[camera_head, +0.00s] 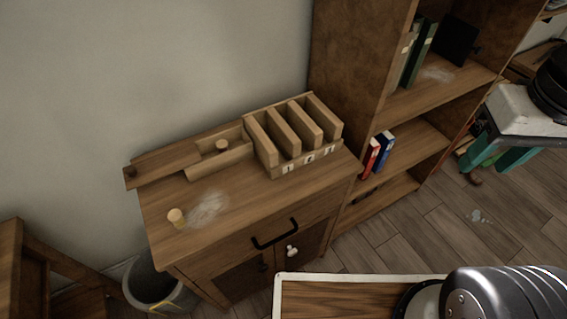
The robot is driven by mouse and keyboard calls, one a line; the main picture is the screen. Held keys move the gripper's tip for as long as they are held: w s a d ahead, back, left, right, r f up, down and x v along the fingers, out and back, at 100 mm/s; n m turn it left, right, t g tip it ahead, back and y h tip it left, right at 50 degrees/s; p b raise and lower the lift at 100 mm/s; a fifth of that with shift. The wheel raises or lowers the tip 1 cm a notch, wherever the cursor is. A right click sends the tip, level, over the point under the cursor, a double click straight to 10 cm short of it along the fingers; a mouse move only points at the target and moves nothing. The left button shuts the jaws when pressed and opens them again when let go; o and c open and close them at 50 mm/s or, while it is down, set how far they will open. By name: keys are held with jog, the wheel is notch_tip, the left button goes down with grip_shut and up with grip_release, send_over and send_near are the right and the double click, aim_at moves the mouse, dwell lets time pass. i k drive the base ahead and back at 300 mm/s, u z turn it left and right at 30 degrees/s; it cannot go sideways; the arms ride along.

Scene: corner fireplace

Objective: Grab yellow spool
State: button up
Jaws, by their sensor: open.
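Behind the spool are an open wooden tray with a round knob-like piece (222,145) and a slotted wooden rack (291,133). A bookshelf (345,95) rises at the right. A grey bin (150,285) stands on the floor left of the cabinet.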

aim_at(175, 215)
jog(key=z, duration=0.65)
jog(key=k, duration=0.8)
jog(key=u, duration=1.7)
